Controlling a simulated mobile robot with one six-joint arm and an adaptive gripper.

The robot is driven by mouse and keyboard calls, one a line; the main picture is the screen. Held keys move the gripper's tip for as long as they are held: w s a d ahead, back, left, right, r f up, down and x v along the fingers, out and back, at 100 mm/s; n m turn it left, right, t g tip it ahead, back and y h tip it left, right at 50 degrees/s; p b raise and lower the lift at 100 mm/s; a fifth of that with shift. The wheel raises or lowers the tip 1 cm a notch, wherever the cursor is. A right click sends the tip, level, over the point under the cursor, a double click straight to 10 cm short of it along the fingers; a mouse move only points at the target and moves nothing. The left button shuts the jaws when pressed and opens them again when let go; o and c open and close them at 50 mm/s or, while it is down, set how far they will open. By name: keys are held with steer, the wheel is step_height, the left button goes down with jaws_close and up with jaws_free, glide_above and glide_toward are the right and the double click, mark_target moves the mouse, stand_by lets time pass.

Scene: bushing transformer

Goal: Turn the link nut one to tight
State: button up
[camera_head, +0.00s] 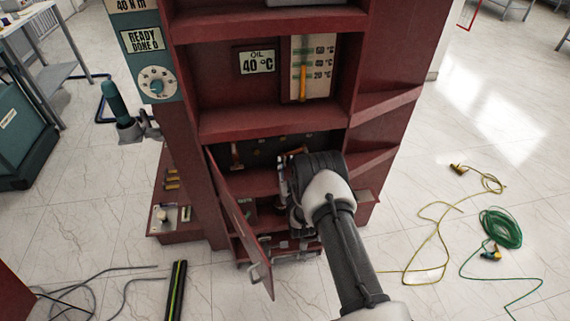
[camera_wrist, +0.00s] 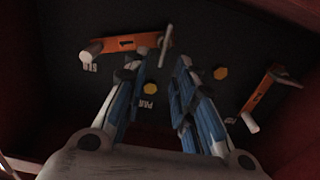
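In the wrist view an orange link marked 1 (camera_wrist: 125,44) lies on a dark panel. A thin grey bar-shaped nut (camera_wrist: 165,46) sits at its right end, and a pale post (camera_wrist: 91,52) is at its left end. My gripper (camera_wrist: 158,64) is open, with blue-grey fingers pointing at the panel. The nut's lower end shows between the fingertips in the picture; I cannot tell whether they touch it. In the head view my gripper (camera_head: 284,190) reaches into the lower bay of the red cabinet (camera_head: 275,122), and my arm hides much of the bay.
A second orange link (camera_wrist: 257,92) with its own grey bar (camera_wrist: 285,79) is at the right. The bay's red door (camera_head: 240,225) stands open left of my arm. Cables (camera_head: 500,228) lie on the floor at right.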

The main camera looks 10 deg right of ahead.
mark_target(284, 160)
steer(key=shift+w+b, duration=0.35)
steer(key=shift+w, duration=1.2)
jaws_close()
